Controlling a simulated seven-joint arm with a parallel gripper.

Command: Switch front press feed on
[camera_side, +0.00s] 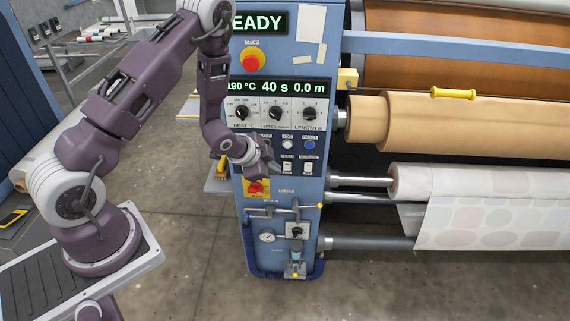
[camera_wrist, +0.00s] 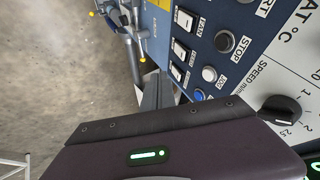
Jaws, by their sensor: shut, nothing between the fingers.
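The blue press control panel (camera_side: 285,150) stands upright in the middle of the side view. Its lower row has white rocker switches (camera_side: 287,167), (camera_side: 307,167); I cannot read which one is the front press feed. The wrist view shows three rocker switches, a top one (camera_wrist: 185,18) marked FAN, a middle one (camera_wrist: 180,48) and a lower one (camera_wrist: 177,72) closest to my fingers. My gripper (camera_side: 265,171) is shut and empty, in front of the left part of this row, hiding what is behind it. In the wrist view my gripper (camera_wrist: 156,92) is beside the lower switch; contact cannot be told.
Above the switches are a black STOP button (camera_wrist: 224,41), a white JOG button (camera_wrist: 209,74) and a blue button (camera_side: 309,145). Dials (camera_side: 275,113) sit higher. A red button (camera_side: 257,187) on yellow is just below my gripper. Rollers (camera_side: 430,120) fill the right side.

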